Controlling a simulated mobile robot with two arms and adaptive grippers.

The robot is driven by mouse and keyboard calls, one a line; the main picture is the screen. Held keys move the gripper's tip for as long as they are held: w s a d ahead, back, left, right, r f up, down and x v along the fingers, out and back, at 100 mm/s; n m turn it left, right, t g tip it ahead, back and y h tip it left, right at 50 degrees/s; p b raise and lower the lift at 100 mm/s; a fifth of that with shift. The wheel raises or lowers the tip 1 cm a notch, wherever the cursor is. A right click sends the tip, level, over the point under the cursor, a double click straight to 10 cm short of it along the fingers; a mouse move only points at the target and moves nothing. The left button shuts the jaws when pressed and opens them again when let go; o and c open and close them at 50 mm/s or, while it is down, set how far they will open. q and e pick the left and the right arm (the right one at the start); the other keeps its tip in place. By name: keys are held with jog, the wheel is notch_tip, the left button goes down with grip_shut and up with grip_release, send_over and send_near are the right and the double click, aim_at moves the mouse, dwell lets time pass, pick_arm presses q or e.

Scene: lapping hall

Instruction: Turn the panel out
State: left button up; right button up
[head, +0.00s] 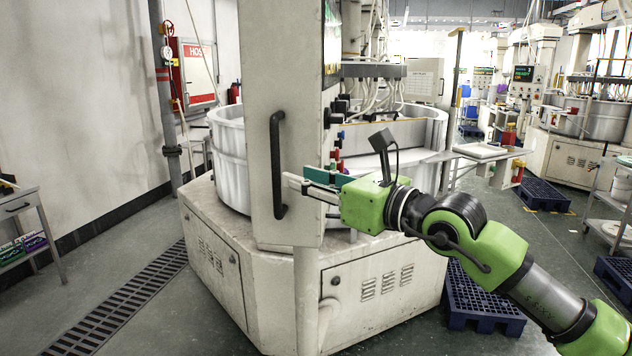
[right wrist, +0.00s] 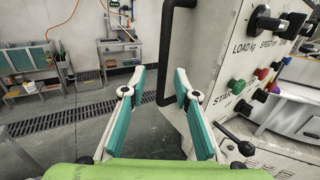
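The panel (head: 292,60) is a tall, pale control box hanging upright in front of the lapping machine. A long black vertical handle (head: 278,165) is on its face in the head view. My right gripper (head: 297,181) points left at handle height, its fingertips just right of the handle. In the right wrist view the teal-padded fingers of this gripper (right wrist: 159,82) are spread apart and empty. The black handle (right wrist: 166,55) shows between and beyond the fingertips there, and I see no contact. The panel's side (right wrist: 215,50) carries knobs and buttons. My left gripper is not in view.
The machine's round tub (head: 230,160) and pale base (head: 215,250) stand behind the panel. A floor grate (head: 120,308) and open floor lie to the left. A small table (head: 20,210) is at the left edge. A blue pallet (head: 480,305) lies right of the base.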

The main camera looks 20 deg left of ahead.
jog(key=shift+v, duration=1.2)
